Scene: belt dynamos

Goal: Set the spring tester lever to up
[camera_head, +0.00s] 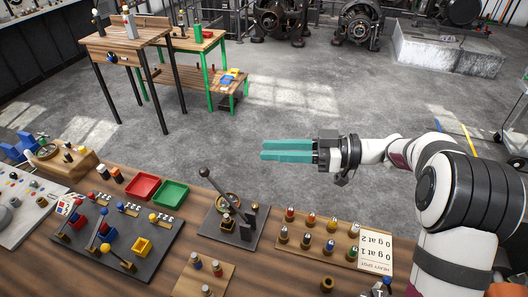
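A lever with a round black knob (204,172) stands on a dark base plate (221,232) near the middle of the bench. Its dark rod slants from the knob at upper left down to a pivot block (246,229) at lower right. A round brass-rimmed gauge (230,198) sits beside the rod, so this looks like the spring tester; no readable label shows.
Red (143,187) and green (170,194) trays lie left of the lever. A dark panel (118,251) with several coloured-knob levers is farther left. A wooden board (320,240) with several capped pegs and a label card (375,252) is to the right. The space above the lever looks clear.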

